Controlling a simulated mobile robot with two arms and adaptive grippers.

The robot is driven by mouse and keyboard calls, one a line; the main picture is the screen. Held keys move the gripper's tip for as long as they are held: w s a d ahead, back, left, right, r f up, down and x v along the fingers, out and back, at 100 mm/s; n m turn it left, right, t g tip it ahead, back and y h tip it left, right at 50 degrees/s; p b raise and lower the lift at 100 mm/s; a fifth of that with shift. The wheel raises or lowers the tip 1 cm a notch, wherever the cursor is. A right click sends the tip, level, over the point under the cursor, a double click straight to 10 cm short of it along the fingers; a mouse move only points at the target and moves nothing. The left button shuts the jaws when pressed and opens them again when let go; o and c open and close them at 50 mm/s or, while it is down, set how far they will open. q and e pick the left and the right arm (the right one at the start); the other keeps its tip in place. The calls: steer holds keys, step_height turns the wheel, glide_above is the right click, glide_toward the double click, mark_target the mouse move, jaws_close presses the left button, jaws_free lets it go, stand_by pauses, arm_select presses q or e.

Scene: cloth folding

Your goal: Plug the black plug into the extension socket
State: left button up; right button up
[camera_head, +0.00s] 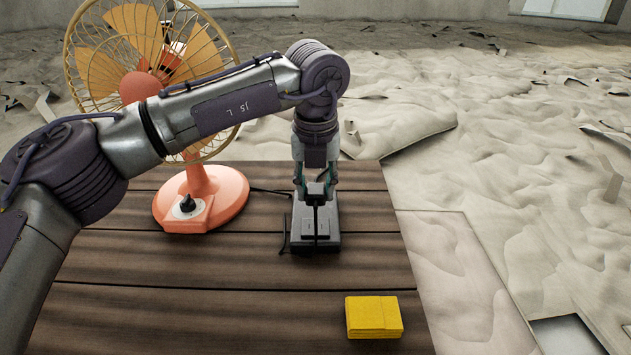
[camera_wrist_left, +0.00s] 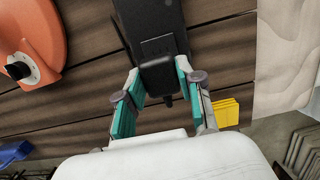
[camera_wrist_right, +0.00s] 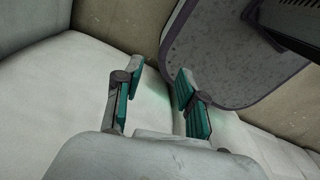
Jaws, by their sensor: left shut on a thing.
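The black extension socket (camera_head: 322,243) lies on the wooden table, in the middle toward the back. My left gripper (camera_head: 316,188) points down over its far part and is shut on the black plug (camera_head: 317,193). In the left wrist view the plug (camera_wrist_left: 158,77) sits between the teal finger pads, close against the socket strip (camera_wrist_left: 153,18). I cannot tell whether its pins are in the socket. My right gripper (camera_wrist_right: 155,82) shows only in its own wrist view, with its fingers apart and nothing between them, away from the table top.
An orange fan (camera_head: 200,200) stands on the table left of the socket, behind my left arm. A dark cable (camera_head: 268,191) runs between them. A yellow block (camera_head: 374,317) lies near the front right. The table (camera_head: 200,265) is otherwise clear in front.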

mark_target(315, 225)
arm_select(q)
steer(key=shift+w+f, duration=0.3)
steer(key=shift+f+b, duration=0.45)
steer(key=shift+f, duration=0.7)
steer(key=shift+f+b, duration=0.55)
steer(key=shift+f, duration=0.25)
steer(key=shift+f+b, duration=0.35)
steer(key=shift+f, duration=0.45)
arm_select(e)
steer(key=shift+w+a+f, duration=0.1)
steer(key=shift+w+f, duration=0.25)
steer(key=shift+f, duration=0.3)
steer(key=shift+w+a+f, duration=0.1)
steer(key=shift+w+f, duration=0.25)
steer(key=shift+f, duration=0.3)
steer(key=shift+w, duration=0.25)
arm_select(q)
steer(key=shift+b, duration=0.8)
arm_select(e)
steer(key=shift+d+f, duration=0.1)
steer(key=shift+f, duration=0.75)
arm_select(q)
steer(key=shift+f+b, duration=0.55)
steer(key=shift+f, duration=0.05)
arm_select(e)
steer(key=shift+f, duration=0.5)
